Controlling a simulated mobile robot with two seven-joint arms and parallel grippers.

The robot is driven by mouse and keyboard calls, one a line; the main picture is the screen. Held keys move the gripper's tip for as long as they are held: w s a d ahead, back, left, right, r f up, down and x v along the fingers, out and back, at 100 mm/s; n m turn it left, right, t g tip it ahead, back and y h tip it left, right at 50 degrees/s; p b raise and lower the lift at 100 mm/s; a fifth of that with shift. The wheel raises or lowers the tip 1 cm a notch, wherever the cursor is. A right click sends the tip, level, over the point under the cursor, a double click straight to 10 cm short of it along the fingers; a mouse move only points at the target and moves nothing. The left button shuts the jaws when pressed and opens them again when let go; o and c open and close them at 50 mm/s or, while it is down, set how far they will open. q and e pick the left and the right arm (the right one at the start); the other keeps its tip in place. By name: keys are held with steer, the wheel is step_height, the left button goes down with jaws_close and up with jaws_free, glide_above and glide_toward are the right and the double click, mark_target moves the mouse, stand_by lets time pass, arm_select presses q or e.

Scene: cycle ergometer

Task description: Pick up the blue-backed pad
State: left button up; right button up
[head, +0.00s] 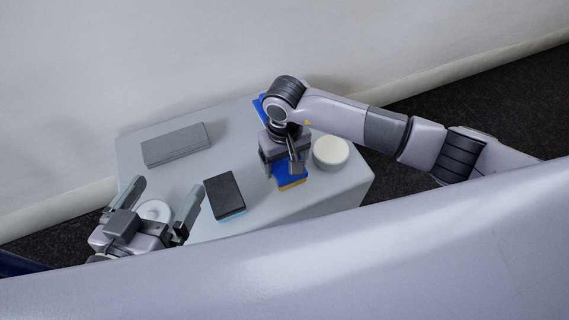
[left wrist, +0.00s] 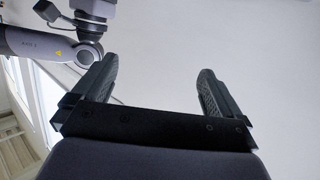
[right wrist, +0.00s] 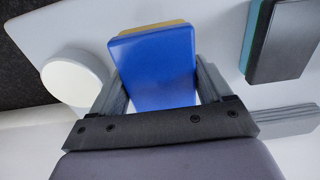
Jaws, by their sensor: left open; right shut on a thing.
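The blue-backed pad (head: 289,174) has a flat blue top and a yellow underside. My right gripper (head: 284,164) is over it on the table, pointing down. In the right wrist view the pad (right wrist: 157,68) lies between the two fingers (right wrist: 160,95), blue face toward the camera, and the gripper is shut on it. Whether the pad touches the table or is raised I cannot tell. My left gripper (head: 160,212) is open and empty at the table's front left; its fingers also show in the left wrist view (left wrist: 155,95).
On the grey table (head: 262,209) are a dark pad with a light blue underside (head: 225,194), a grey flat block (head: 175,145), a cream round-topped thing (head: 331,151) close to the right gripper, and a white round thing (head: 154,211) by the left gripper. Another blue patch (head: 258,104) shows behind my right wrist.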

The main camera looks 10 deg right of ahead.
mark_target(284, 161)
arm_select(q)
steer(key=d+g+p, duration=0.1)
steer(key=p, duration=0.1)
steer(key=w+d+n+g+h+p, duration=0.1)
steer(key=d+p, duration=0.1)
steer(key=p, duration=0.1)
steer(key=shift+d+r+n, duration=0.1)
steer(key=shift+r+n, duration=0.1)
steer(key=shift+n, duration=0.1)
arm_select(e)
step_height(284, 161, up, 17)
